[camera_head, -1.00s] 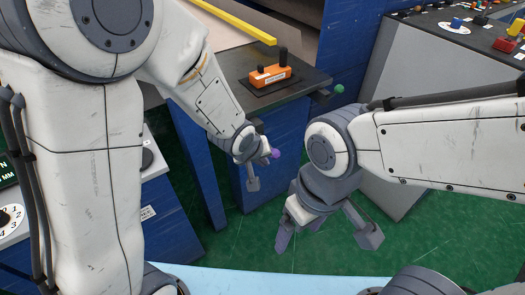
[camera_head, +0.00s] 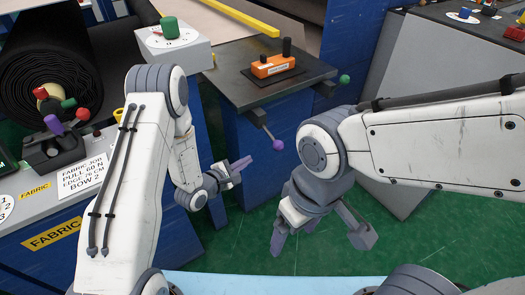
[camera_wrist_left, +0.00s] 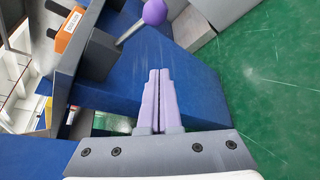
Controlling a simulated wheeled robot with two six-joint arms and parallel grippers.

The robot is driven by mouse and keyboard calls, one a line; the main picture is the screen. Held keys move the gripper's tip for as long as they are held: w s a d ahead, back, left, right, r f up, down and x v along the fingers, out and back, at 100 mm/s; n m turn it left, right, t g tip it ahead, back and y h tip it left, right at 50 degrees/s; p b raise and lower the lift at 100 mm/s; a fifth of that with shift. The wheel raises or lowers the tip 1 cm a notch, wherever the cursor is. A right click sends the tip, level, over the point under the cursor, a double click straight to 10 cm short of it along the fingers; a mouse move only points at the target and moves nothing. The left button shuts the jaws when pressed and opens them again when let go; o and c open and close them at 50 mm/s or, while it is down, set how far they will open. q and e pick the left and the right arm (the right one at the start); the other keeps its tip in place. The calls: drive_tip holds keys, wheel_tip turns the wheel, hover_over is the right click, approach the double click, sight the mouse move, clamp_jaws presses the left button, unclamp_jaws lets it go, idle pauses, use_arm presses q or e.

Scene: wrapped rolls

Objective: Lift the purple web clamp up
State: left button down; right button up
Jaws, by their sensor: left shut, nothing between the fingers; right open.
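A lever with a purple ball knob (camera_head: 277,145) sticks out from the front edge of the dark bench top, its rod sloping down to the knob. It also shows in the left wrist view (camera_wrist_left: 154,12), beyond my fingers at the top. My left gripper (camera_head: 240,164) is shut and empty, below and left of this knob and apart from it; its pale purple fingers lie together in the left wrist view (camera_wrist_left: 159,98). Another purple-handled lever (camera_head: 54,125) stands on the panel at the left. I cannot tell by label which is the web clamp. My right gripper (camera_head: 318,240) is open and empty above the green floor.
An orange block (camera_head: 273,66) with black pegs sits on the bench top (camera_head: 226,78). A green knob (camera_head: 345,78) juts from its right edge. A black roll (camera_head: 45,75) and a sign reading FABRIC JOB (camera_head: 83,175) are at the left. A grey console stands at the right.

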sight(271, 137)
use_arm(q)
drive_tip(key=x, duration=1)
drive_tip(key=s+d+r, duration=0.1)
drive_tip(key=s+d+r+p, duration=0.1)
drive_tip(key=shift+r, duration=0.4)
